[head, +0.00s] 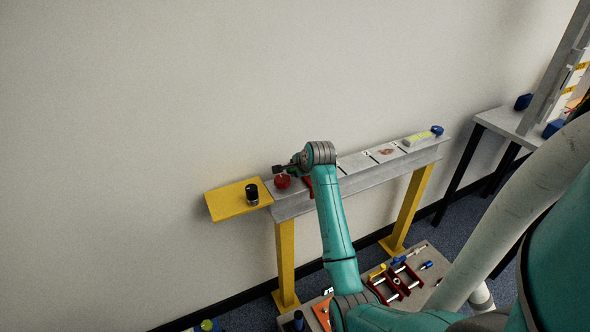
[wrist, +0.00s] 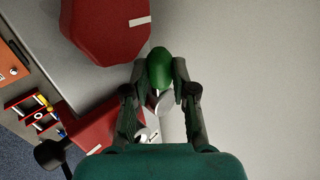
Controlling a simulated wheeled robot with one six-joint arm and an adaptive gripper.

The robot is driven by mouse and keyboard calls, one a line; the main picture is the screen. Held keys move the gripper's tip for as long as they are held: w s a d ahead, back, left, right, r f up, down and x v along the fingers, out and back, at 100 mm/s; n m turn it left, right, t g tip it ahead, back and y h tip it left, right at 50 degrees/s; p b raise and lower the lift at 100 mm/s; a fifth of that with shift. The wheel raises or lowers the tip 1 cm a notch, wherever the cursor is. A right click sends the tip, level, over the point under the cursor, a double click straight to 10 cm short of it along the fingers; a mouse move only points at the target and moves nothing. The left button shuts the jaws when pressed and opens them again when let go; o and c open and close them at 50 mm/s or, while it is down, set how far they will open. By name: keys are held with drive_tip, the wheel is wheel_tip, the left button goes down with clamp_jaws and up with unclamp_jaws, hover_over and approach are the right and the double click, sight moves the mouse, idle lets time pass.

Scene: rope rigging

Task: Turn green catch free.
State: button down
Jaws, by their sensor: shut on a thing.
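The green catch (wrist: 159,67) is a rounded green knob, seen in the wrist view between the two fingertips. My gripper (wrist: 160,82) is shut on it, one finger on each side. A pale metal part shows just below the knob, between the fingers. In the head view my gripper (head: 284,169) is at the left end of the grey beam, by the wall, just above a red knob (head: 282,182). The green catch cannot be made out there.
A red eight-sided block (wrist: 106,28) with a white mark is close to the upper left of my gripper. A yellow shelf (head: 225,205) carries a black cup (head: 252,194). The grey beam (head: 345,184) runs right on yellow legs. A low board with red fittings (head: 398,284) lies below.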

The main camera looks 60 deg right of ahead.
drive_tip(key=m+g+h, duration=0.1)
drive_tip(key=w+m+h, duration=0.1)
drive_tip(key=m, duration=0.1)
drive_tip(key=shift+w+d+g, duration=0.2)
drive_tip(key=shift+g, duration=0.2)
drive_tip(key=shift+w+d+m+g+h, duration=0.25)
drive_tip(key=shift+m+g, duration=0.3)
drive_tip(key=shift+m, duration=0.35)
drive_tip(key=shift+w+d+m+g+h, duration=0.2)
drive_tip(key=shift+d+m+g+h, duration=0.15)
drive_tip(key=shift+m+g, duration=0.4)
drive_tip(key=shift+w+d+m+g+h, duration=0.2)
drive_tip(key=shift+d+m+g+h, duration=0.15)
drive_tip(key=shift+m, duration=0.7)
drive_tip(key=shift+a, duration=0.1)
drive_tip(key=c, duration=1.2)
unclamp_jaws()
drive_tip(key=v, duration=1.2)
drive_tip(key=shift+w, duration=0.2)
